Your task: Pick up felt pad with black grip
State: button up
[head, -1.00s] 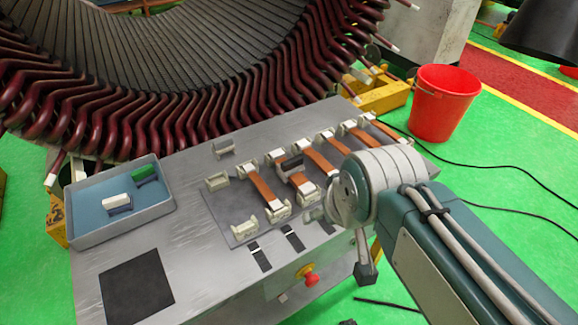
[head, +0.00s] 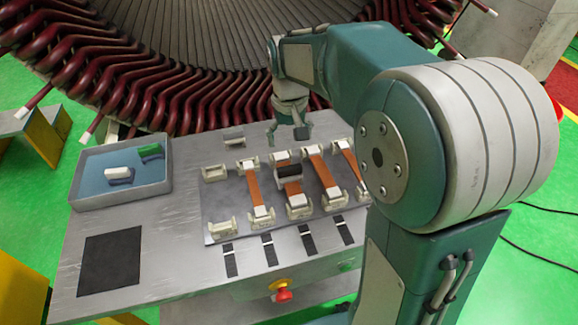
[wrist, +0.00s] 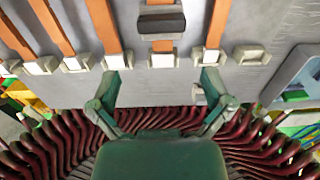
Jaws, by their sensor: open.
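The felt pad with black grip (head: 289,171) lies across a copper strip (head: 291,189) in the fixture on the grey table. In the wrist view its dark grip (wrist: 161,22) shows at the upper middle, over a copper strip. My gripper (head: 287,133) is open and empty, above the table on the far side of the pad. In the wrist view my gripper's two fingers (wrist: 161,78) are spread apart, below the pad in the picture and not touching it. The pad's underside is hidden.
A blue-lined tray (head: 84,200) at the left holds a white-gripped piece (head: 118,173) and a green-gripped piece (head: 151,152). Cream holders and other copper strips flank the pad. A small grey block (head: 233,138) stands behind. Stator coils (head: 180,100) rise close behind my gripper.

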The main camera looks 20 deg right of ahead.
aim_at(289, 171)
jog(key=f, duration=0.2)
jog(key=a+f, duration=0.1)
jog(key=f, duration=0.2)
jog(key=shift+a+f, duration=0.2)
jog(key=f, duration=0.1)
jog(key=d+f, duration=0.1)
jog(key=f, duration=0.2)
jog(key=shift+s+d+f, duration=0.15)
jog(key=shift+d+f, duration=0.05)
jog(key=shift+d, duration=0.15)
jog(key=shift+f, duration=0.5)
jog(key=shift+a, duration=0.55)
jog(key=c, duration=0.9)
jog(key=shift+d, duration=0.3)
jog(key=shift+c, duration=0.3)
jog(key=shift+r, duration=0.15)
